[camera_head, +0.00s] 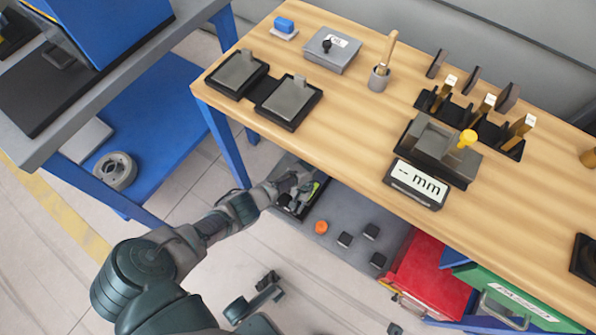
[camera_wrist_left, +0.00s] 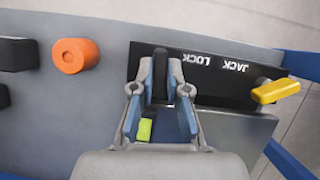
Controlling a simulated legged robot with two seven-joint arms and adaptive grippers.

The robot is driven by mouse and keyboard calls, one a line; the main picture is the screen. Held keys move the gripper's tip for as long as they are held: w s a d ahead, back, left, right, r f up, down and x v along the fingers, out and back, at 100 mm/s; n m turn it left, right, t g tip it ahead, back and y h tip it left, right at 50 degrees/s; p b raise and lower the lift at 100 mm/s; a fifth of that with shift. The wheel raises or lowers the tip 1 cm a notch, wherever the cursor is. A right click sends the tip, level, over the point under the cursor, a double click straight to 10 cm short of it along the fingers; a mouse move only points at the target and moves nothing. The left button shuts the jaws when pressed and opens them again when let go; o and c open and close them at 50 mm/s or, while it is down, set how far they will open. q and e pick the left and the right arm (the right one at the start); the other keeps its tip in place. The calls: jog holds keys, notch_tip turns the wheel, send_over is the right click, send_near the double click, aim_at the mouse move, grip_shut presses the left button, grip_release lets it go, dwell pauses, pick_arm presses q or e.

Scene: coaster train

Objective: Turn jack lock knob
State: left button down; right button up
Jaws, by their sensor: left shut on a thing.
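In the left wrist view, a black panel (camera_wrist_left: 222,88) carries the white words LOCK and JACK. The black lock knob (camera_wrist_left: 160,66) is an upright bar beside the word LOCK. A yellow lever (camera_wrist_left: 275,88) sticks out at the panel's right end, beside JACK. My left gripper (camera_wrist_left: 161,84) is shut on the lock knob, one finger on each side; its fingers hide the knob's lower part. In the head view, my left gripper (camera_head: 305,188) is at the grey lower shelf, below the table's front edge.
An orange knob (camera_wrist_left: 75,56) stands left of the panel; several black blocks (camera_head: 345,239) are on the grey shelf (camera_head: 330,262). The wooden table (camera_head: 335,115) overhangs the shelf. A red box (camera_head: 432,275) stands to its right, and blue legs (camera_head: 228,150) are on the left.

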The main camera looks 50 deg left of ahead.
pick_arm(q)
jog(key=shift+w+m, duration=0.2)
jog(key=shift+m, duration=0.1)
jog(key=c, duration=1.2)
grip_release()
jog(key=shift+o, duration=0.2)
jog(key=shift+s, duration=0.1)
jog(key=v, duration=1.1)
jog(key=shift+r, duration=0.35)
jog(key=shift+w, duration=0.25)
